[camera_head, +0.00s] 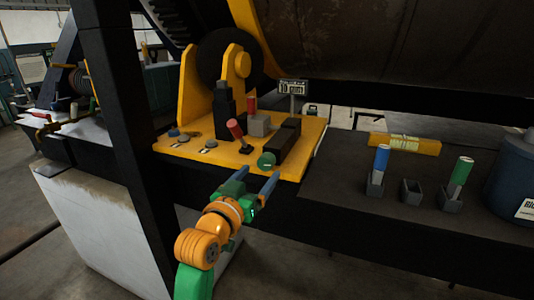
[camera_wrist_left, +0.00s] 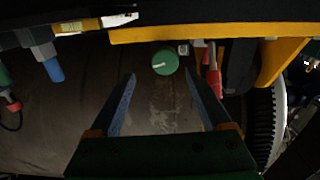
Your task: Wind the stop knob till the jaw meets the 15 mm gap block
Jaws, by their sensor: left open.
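The stop knob appears to be the round green knob (camera_head: 266,160) at the front of the yellow plate (camera_head: 200,154); it also shows in the left wrist view (camera_wrist_left: 165,62), with a pale mark on its face. My left gripper (camera_head: 258,180) is open, its two blue fingers pointing at the knob from the front. In the wrist view the knob lies between and just beyond the fingertips; I cannot tell whether they touch it. A grey block (camera_head: 260,125) sits behind, near a black block (camera_head: 283,143). I cannot tell which part is the jaw or the gap block. My right gripper is not in view.
A red-handled lever (camera_head: 236,130) stands left of the knob. A small sign (camera_head: 292,87) seems to read 10 mm. Blue-handled (camera_head: 382,158) and green-handled (camera_head: 461,171) tools stand in holders at right, near a blue drum (camera_head: 513,175). A dark post (camera_head: 115,120) rises at left.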

